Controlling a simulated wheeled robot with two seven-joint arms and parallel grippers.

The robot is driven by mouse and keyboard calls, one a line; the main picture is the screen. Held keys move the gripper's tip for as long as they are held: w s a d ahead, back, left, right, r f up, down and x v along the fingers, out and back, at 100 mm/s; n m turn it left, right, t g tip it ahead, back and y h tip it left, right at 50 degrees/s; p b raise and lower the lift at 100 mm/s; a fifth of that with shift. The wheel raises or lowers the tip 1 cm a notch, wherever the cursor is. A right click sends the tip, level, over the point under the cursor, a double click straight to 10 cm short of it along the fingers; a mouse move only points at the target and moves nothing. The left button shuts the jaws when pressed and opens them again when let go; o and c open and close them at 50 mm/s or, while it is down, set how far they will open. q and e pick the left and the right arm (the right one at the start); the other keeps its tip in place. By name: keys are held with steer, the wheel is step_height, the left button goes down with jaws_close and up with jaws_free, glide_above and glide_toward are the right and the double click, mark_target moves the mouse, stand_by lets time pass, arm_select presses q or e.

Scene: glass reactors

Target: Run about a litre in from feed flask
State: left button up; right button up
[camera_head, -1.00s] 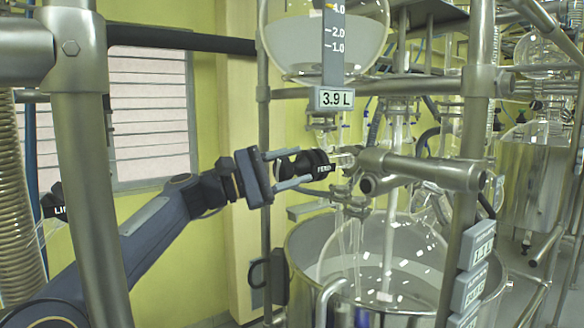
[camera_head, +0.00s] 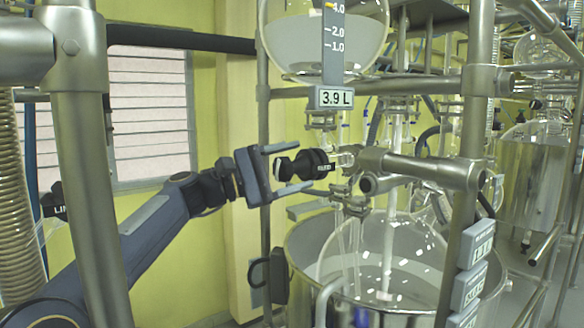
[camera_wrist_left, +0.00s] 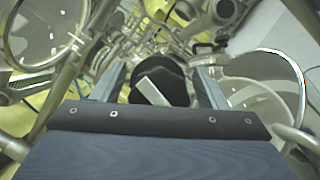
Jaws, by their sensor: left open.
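The feed flask (camera_head: 322,42) is a round glass vessel at the top, partly filled with pale liquid. A scale (camera_head: 335,45) on it reads up to 4.0, and a display (camera_head: 331,98) below shows 3.9 L. A black valve knob (camera_head: 303,168) with a white label sits under the flask, on the glass line. My left gripper (camera_head: 288,169) is open, with one finger above and one below the knob's left end, apart from it. The left wrist view shows the dark knob (camera_wrist_left: 160,84) between the spread fingers. My right gripper does not show.
A glass reactor vessel (camera_head: 385,262) sits in a steel bath below the valve. A steel post (camera_head: 88,150) stands in front of my left arm. Horizontal steel bars and clamps (camera_head: 420,167) crowd the knob's right side. Small displays (camera_head: 470,275) hang lower right.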

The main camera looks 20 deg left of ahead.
mark_target(277, 172)
arm_select(q)
steer(key=shift+a, duration=0.1)
steer(key=shift+s+a+f, duration=0.15)
steer(key=shift+s+a, duration=0.1)
steer(key=shift+a, duration=0.05)
steer(key=b+v, duration=0.2)
steer(key=v, duration=0.3)
steer(key=shift+s+a+f, duration=0.15)
steer(key=shift+a, duration=0.05)
steer(key=shift+s+a+b, duration=0.3)
steer(key=shift+s+a, duration=0.15)
steer(key=shift+f, duration=0.1)
